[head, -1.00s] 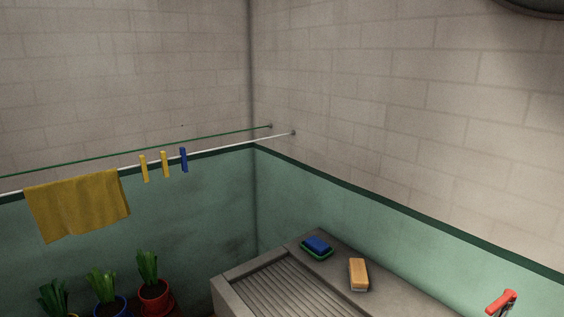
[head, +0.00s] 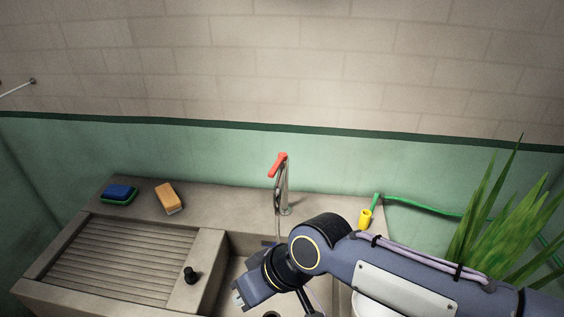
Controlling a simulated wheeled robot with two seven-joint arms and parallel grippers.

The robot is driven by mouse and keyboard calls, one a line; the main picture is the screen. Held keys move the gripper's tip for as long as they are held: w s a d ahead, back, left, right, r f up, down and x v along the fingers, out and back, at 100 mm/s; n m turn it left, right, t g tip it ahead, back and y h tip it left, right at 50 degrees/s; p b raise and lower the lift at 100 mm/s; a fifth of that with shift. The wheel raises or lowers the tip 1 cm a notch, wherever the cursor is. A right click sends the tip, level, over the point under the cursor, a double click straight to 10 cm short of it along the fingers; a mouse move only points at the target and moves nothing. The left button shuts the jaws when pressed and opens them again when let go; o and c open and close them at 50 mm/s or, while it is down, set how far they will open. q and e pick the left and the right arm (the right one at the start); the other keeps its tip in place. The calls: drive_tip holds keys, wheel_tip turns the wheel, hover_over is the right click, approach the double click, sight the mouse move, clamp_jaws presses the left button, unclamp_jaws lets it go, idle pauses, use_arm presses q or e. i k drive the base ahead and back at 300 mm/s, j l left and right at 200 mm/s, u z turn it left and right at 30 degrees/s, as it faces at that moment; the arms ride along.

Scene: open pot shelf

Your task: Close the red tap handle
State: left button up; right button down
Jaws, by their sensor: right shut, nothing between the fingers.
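The tap (head: 284,190) stands upright at the back of the stone sink, slim and metallic. Its red handle (head: 278,164) sits on top, tilted, with its lower end toward the left. A thin pale line hangs below the spout into the basin; I cannot tell for sure that it is water. My right gripper (head: 238,298) is shut and empty, over the basin, in front of and below the tap, well apart from the handle. My forearm hides much of the basin's right side. My left gripper is out of view.
A ribbed drainboard (head: 120,262) with a black plug (head: 190,275) lies left. A blue sponge in a green dish (head: 119,194) and an orange sponge (head: 169,198) lie on the back ledge. A green hose (head: 420,203) with a yellow nozzle (head: 365,217) and a spiky plant (head: 490,230) are right.

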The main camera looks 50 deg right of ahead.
sight(282, 156)
drive_tip(key=z, duration=1.65)
